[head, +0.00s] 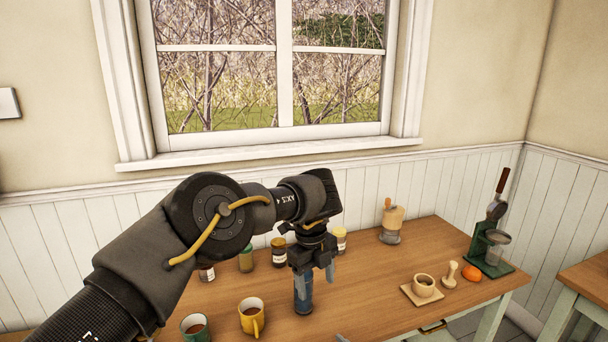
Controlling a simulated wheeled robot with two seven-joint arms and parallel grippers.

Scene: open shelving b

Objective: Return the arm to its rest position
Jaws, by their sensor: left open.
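My left arm reaches in from the lower left across the wooden table (375,290). My left gripper (314,275) points down, with its fingers open around or just above the top of a blue cylindrical container (303,298). The container stands upright on the table. I cannot tell whether the fingers touch it.
A yellow mug (252,318) and a green mug (195,328) stand in front. A green press stand (483,258) is far right.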

